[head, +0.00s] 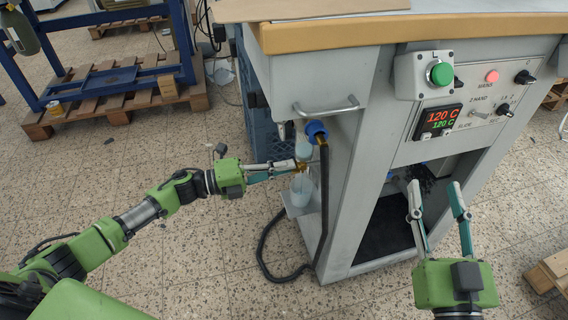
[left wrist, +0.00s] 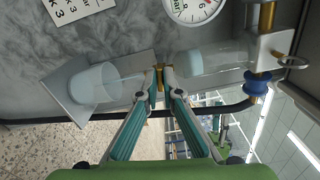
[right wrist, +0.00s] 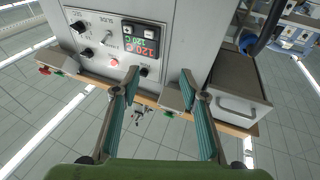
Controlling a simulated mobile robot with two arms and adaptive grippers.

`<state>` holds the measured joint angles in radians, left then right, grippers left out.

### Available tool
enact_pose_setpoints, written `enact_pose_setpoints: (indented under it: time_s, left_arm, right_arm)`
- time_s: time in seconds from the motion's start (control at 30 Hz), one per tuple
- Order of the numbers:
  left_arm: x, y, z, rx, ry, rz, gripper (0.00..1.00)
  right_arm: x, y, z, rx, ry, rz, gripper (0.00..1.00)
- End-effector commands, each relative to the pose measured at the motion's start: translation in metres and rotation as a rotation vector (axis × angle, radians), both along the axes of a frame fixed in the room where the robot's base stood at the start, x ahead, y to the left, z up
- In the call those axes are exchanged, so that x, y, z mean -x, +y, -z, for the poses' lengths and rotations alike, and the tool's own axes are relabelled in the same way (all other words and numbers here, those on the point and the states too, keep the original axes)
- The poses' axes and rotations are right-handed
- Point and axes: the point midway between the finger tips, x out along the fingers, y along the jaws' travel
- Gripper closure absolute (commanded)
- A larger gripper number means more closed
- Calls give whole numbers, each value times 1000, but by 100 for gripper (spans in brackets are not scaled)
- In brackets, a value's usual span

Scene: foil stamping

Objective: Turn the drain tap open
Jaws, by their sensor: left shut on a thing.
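The drain tap is a small brass fitting under a clear filter bowl (left wrist: 215,58) on the machine's side. My left gripper (head: 297,168) is shut on the tap (left wrist: 160,77), its fingertips hiding most of it. A translucent cup (left wrist: 95,84) stands on a small shelf (left wrist: 72,104) below the tap; it also shows in the head view (head: 301,190). A thin pale line runs from the tap to the cup; I cannot tell whether it is liquid or a spout. My right gripper (head: 435,188) is open and empty before the machine's front.
The machine's panel has a green button (head: 440,74) and a display (head: 437,121) reading 120 C. A pressure gauge (left wrist: 194,8) and blue regulator knob (head: 316,130) are near the bowl. A black hose (head: 324,200) hangs beside the shelf.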

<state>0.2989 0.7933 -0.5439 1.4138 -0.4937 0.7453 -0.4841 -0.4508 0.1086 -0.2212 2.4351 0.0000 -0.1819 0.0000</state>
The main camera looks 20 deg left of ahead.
Motion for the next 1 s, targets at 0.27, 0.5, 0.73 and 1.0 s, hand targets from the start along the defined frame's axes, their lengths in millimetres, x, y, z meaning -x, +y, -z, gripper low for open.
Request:
enact_pose_setpoints:
  time_s: [0.27, 0.5, 0.73, 1.0]
  left_arm:
    - [-1, 1, 0, 31, 48, -3, 100]
    - [-1, 1, 1, 36, 56, -3, 100]
    - [-1, 1, 1, 36, 56, -3, 100]
    - [0, 1, 1, 36, 55, -2, 77]
  right_arm:
    - [-3, -3, 27, 33, 125, 7, 60]
    - [-3, -3, 32, 39, 148, 9, 60]
    - [-3, -3, 32, 39, 147, 9, 60]
    - [-3, -3, 32, 38, 146, 8, 60]
